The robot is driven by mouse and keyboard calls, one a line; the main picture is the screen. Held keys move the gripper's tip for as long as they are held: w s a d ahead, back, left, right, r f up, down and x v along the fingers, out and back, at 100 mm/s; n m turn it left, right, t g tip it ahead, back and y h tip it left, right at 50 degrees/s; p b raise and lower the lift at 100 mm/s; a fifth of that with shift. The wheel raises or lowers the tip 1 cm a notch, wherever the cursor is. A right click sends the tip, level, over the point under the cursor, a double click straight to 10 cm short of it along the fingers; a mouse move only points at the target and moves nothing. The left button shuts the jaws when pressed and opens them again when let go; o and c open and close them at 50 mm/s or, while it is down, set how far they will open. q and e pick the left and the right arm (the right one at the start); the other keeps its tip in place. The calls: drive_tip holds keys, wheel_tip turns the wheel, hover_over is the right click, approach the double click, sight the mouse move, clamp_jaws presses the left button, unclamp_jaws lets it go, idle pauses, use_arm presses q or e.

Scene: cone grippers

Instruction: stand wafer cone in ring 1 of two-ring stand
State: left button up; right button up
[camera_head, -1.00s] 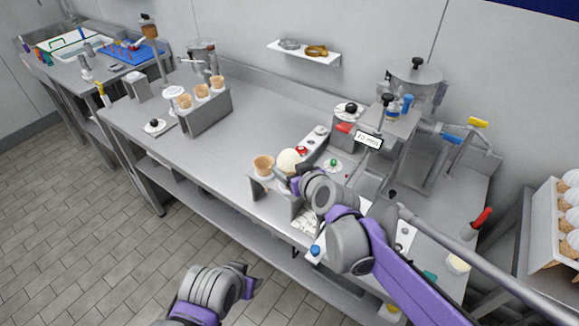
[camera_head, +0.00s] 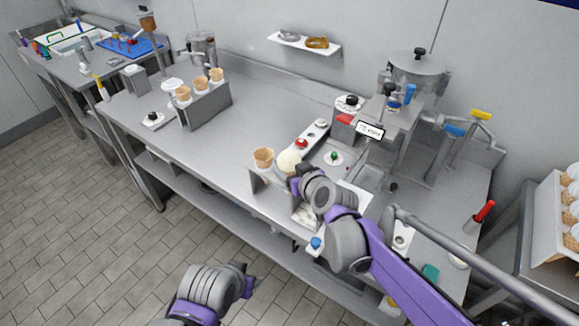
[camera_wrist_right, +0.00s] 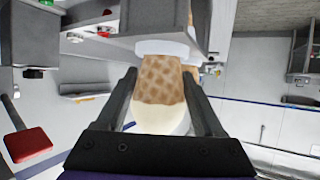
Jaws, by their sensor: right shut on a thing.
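The two-ring stand (camera_head: 262,181) is at the front edge of the steel counter. An empty wafer cone (camera_head: 263,155) stands in its left ring. My right gripper (camera_head: 294,176) is shut on a second wafer cone (camera_wrist_right: 162,82), topped with a pale scoop (camera_head: 289,162), at the stand's right side. In the right wrist view the fingers lie either side of this cone. A white ring (camera_wrist_right: 163,48) surrounds it and the cone shows beyond it; whether it is seated is unclear. My left gripper (camera_head: 251,281) is low, away from the counter; its jaws are unclear.
A grey rack (camera_head: 205,108) with several cones stands at the back left. A machine (camera_head: 398,100) and a red-handled tool (camera_head: 485,211) are at the right. A wall shelf (camera_head: 303,46) is behind.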

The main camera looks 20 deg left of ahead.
drive_tip(key=shift+f, duration=0.55)
drive_tip(key=o, duration=0.8)
drive_tip(key=shift+o, duration=0.2)
drive_tip(key=v, duration=1.1)
drive_tip(key=shift+f, duration=0.15)
